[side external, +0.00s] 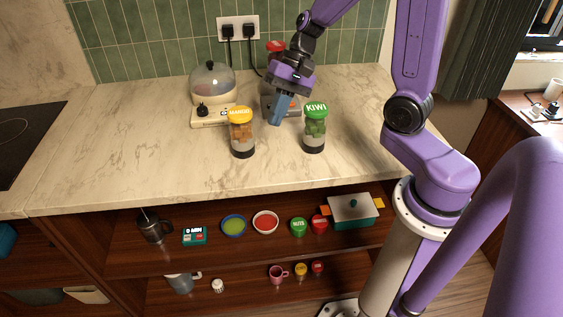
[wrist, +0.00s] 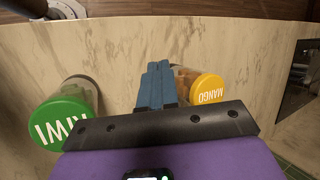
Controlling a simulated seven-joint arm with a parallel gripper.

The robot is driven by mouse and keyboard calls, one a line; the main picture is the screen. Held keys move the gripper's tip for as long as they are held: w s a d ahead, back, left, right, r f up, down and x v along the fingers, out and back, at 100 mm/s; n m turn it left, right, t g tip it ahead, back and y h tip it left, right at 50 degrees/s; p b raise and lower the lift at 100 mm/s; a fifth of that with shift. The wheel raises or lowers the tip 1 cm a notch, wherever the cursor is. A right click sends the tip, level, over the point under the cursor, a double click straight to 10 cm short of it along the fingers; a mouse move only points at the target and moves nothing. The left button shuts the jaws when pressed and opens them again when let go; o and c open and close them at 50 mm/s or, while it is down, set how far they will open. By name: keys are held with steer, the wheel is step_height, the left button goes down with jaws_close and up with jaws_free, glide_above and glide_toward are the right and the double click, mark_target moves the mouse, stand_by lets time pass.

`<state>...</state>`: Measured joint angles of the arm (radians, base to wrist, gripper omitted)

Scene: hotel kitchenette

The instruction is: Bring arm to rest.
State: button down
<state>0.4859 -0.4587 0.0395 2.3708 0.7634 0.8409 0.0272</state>
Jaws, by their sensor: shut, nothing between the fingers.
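My gripper (side external: 279,109) is shut and empty, its blue fingers pointing down above the marble counter (side external: 120,140). It hangs between and a little behind two jars in the side view. In the wrist view its closed fingers (wrist: 157,68) show side by side with nothing between them. The mango jar (side external: 242,137), with a yellow lid, stands upright to the left; in the wrist view it is at the right (wrist: 207,90), partly hidden by my fingers. The kiwi jar (side external: 315,130), with a green lid, stands upright to the right; the wrist view shows it at the left (wrist: 62,122).
A domed appliance (side external: 212,90) and a partly hidden appliance with a red top (side external: 276,47) stand behind, near the tiled wall and its plugged-in outlets (side external: 238,28). Shelves below hold bowls, jars and a teal box (side external: 353,212). The counter's left side is clear up to the cooktop (side external: 25,135).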

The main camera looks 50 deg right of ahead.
steer(key=s+a+r+n+h, duration=0.1)
steer(key=s+n+h, duration=0.4)
steer(key=s+n, duration=1.4)
steer(key=shift+s+a+r+n+h, duration=0.2)
steer(key=shift+s+a+n+h, duration=0.1)
steer(key=shift+s+a+h, duration=0.25)
